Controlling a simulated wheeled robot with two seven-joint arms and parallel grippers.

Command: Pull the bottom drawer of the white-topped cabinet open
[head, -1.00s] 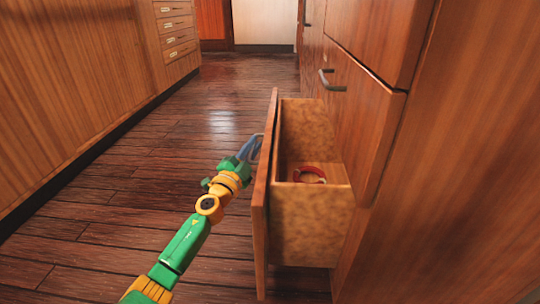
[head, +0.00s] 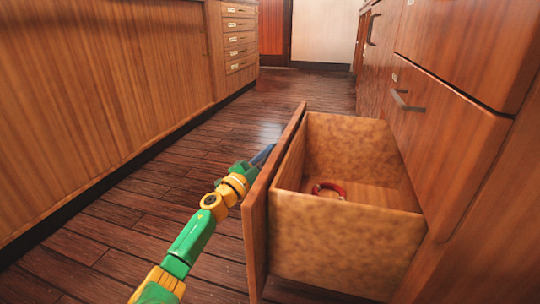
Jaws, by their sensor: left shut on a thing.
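The bottom drawer (head: 345,232) of the wooden cabinet (head: 455,120) at the right stands pulled well out over the floor. Its front panel (head: 258,225) faces left, and its inside is visible. A red ring-shaped thing (head: 330,188) lies on the drawer's floor. My left gripper (head: 262,156) is at the outer face of the drawer front, shut on the drawer's handle; the handle and fingertips are mostly hidden behind the panel edge and the gripper. The cabinet's white top is not in view. My right gripper is not in view.
A closed drawer with a dark handle (head: 407,101) sits above the open one. A long wooden counter (head: 110,100) with several small labelled drawers (head: 240,38) lines the left side. The dark plank floor (head: 215,150) between them is clear.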

